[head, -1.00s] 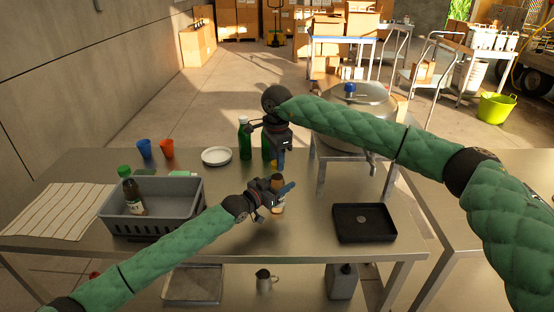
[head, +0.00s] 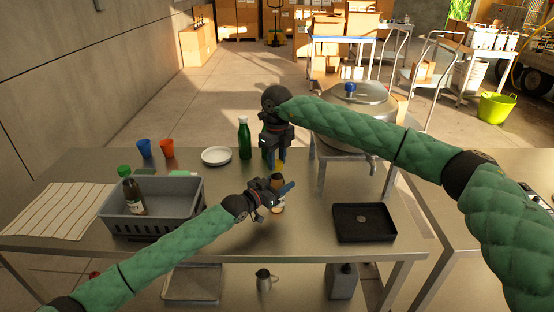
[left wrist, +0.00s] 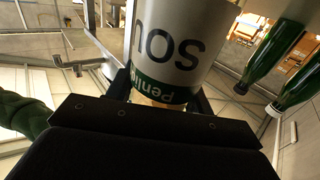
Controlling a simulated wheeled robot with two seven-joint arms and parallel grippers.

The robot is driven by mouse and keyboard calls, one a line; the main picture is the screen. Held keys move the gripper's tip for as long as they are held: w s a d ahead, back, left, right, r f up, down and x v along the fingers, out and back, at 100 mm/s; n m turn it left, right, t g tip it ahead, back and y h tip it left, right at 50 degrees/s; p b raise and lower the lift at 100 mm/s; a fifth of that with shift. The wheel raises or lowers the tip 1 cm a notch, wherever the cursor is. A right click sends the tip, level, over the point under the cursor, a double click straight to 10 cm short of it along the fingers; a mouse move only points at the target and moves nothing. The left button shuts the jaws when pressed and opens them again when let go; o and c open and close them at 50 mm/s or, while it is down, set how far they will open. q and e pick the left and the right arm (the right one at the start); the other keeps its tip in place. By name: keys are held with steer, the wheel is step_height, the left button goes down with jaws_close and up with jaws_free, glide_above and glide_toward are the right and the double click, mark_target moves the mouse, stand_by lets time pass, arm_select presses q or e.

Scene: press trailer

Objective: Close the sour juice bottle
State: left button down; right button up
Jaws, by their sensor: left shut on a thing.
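The sour juice bottle (head: 278,182) is a brown bottle with a pale label, standing upright near the middle of the steel table. In the left wrist view its white label (left wrist: 170,45) reads "SOU", upside down, above a green band. My left gripper (head: 275,196) is shut around the bottle from the left. My right gripper (head: 274,161) points down just behind and above the bottle's top. Blue and yellow show at its fingertips; I cannot tell whether it holds a cap. The bottle's mouth is not clearly visible.
A grey crate (head: 170,220) with a green-capped brown bottle (head: 133,194) stands left. A green bottle (head: 245,138) and white plate (head: 216,156) stand behind. A black tray (head: 380,234) lies right; a steel press (head: 352,112) stands behind it. Table is clear between bottle and tray.

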steer(key=o, duration=0.4)
steer(key=shift+r, duration=2.25)
steer(key=shift+c, duration=0.5)
